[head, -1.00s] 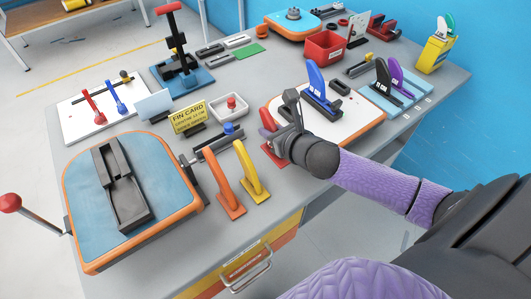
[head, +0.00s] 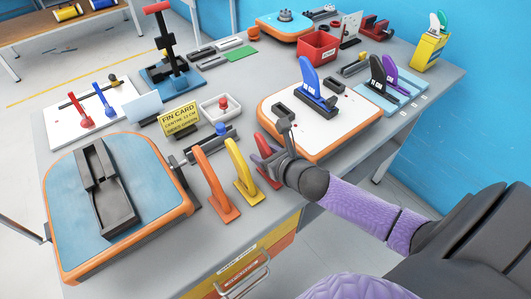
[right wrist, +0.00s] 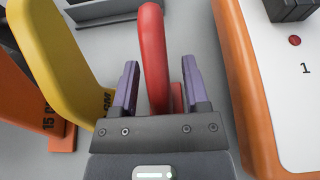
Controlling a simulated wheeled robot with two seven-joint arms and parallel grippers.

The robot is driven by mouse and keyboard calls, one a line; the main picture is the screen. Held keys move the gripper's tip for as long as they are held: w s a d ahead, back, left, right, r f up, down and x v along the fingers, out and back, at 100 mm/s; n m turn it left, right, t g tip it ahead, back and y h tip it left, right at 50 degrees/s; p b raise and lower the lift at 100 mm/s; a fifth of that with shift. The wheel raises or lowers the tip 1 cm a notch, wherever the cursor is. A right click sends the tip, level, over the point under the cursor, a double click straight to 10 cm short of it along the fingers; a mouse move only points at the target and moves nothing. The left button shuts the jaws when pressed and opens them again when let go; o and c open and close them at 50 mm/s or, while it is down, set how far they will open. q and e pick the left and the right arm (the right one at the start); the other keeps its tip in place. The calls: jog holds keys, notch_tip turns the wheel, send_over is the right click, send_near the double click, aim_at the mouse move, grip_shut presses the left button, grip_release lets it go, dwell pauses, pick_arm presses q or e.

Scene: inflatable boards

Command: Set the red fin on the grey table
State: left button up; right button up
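The red fin (head: 264,152) stands upright on the grey table (head: 290,208), just right of the yellow fin (head: 241,172) and left of the white board with the orange rim. It also shows in the right wrist view (right wrist: 153,50), between my two purple-grey fingers. My right gripper (head: 273,160) is at the fin, low over the table's front edge. It also shows in the right wrist view (right wrist: 160,88); its fingers are apart, with a gap beside the fin. Part of the fin's base is hidden by the gripper. My left gripper is not in view.
An orange fin (head: 212,180) stands left of the yellow one. The white board (head: 352,112) with a blue fin (head: 309,82) is close on the right. A blue board (head: 68,205) with a grey clamp lies at left. The fin card (head: 179,118) stands behind.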

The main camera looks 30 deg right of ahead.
jog(key=shift+s+r, duration=0.2)
jog(key=shift+r, duration=0.1)
jog(key=a+p+v, duration=0.1)
jog(key=p+v, duration=0.3)
jog(key=v, duration=0.7)
jog(key=shift+s+d, duration=0.25)
jog(key=shift+d, duration=0.25)
